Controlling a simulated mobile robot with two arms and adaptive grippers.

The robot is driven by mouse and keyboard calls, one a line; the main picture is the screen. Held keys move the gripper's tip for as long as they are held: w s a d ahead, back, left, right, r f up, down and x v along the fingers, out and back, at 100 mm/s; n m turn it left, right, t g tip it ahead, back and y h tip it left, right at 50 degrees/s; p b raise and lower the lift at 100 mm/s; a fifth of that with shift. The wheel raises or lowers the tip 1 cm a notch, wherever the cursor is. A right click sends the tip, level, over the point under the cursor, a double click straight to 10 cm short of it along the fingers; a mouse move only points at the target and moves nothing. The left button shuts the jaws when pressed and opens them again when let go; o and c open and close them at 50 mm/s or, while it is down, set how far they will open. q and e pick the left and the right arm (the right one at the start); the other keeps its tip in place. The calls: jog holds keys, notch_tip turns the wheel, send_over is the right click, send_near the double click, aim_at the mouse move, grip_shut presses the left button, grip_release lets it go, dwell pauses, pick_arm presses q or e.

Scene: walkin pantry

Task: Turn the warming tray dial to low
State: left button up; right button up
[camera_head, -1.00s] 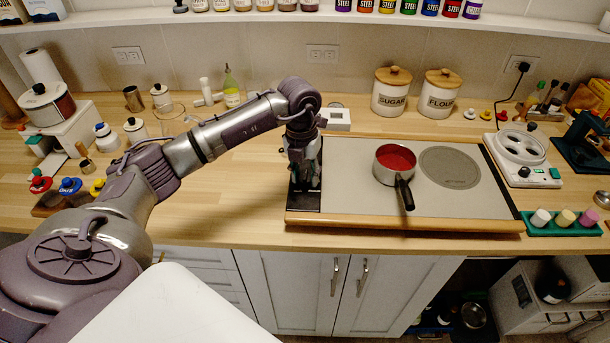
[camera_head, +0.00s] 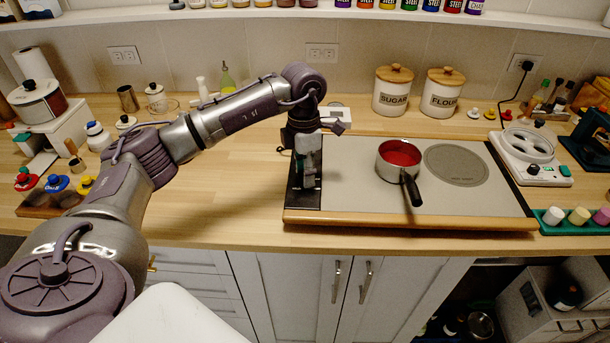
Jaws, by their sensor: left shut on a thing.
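The warming tray (camera_head: 352,198) lies flat on the wooden counter, with a pale top, a wooden front edge and a black control strip (camera_head: 303,200) at its left end. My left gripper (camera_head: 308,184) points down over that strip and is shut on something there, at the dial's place. The dial itself is hidden by the fingers, so its setting cannot be read. My right gripper is not in view.
A saucepan (camera_head: 401,155) with red contents stands on the tray, its black handle toward the front. A round grey plate (camera_head: 456,165) is beside it. The counter left of the tray is fairly clear.

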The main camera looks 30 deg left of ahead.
pick_arm(q)
jog(key=shift+m+b, duration=0.4)
jog(key=shift+m, duration=0.7)
jog(key=shift+r+m, duration=0.1)
jog(key=shift+m, duration=0.3)
jog(key=o, duration=1.1)
jog(key=shift+o, duration=0.2)
notch_tip(320, 180, up, 12)
jog(key=shift+w+a, duration=0.25)
jog(key=shift+w, duration=0.05)
